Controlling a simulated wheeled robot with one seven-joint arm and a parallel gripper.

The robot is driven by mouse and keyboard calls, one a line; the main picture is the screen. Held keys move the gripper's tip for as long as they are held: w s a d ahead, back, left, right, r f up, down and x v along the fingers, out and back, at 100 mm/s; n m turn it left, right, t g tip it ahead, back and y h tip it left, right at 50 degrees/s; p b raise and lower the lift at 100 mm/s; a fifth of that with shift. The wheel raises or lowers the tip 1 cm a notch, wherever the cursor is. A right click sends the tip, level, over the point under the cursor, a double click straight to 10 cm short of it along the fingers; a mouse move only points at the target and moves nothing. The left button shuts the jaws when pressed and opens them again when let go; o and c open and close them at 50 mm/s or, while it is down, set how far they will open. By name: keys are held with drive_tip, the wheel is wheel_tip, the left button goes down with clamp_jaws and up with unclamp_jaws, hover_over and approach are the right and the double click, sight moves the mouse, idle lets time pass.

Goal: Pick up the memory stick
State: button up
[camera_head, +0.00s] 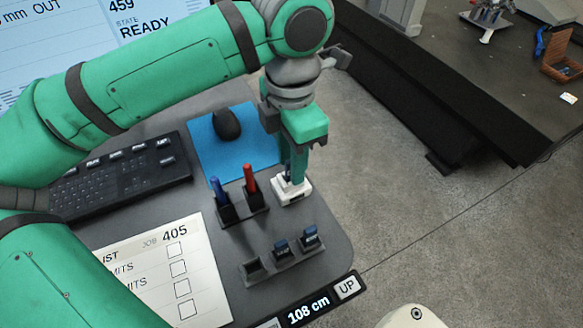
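My gripper (294,170) points down at the desk's right side, with its green fingers at a small white block (291,192). A small dark-blue piece (287,175) shows beside the fingers, at the top of the white block. It may be the memory stick, but the fingers hide most of it and I cannot make out its shape. I cannot tell whether the fingers are closed on it or apart around it.
A holder with a blue pen (218,190) and a red pen (250,180) stands just left of the gripper. A three-slot rack (253,269) holds two dark labelled pieces in front. A mouse (227,124), keyboard (125,170) and checklist sheet (205,262) lie on the desk.

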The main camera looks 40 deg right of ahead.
clamp_jaws()
idle(0.3)
drive_tip(key=shift+r, duration=0.55)
wheel_tip(320, 180, up, 2)
drive_tip(key=shift+a+r, duration=0.15)
drive_tip(key=shift+r, duration=0.05)
drive_tip(key=s+a+r, duration=0.8)
drive_tip(key=s+r, duration=0.1)
drive_tip(key=s, duration=0.2)
drive_tip(key=shift+a+r, duration=0.15)
drive_tip(key=shift+r, duration=0.05)
drive_tip(key=shift+r, duration=0.15)
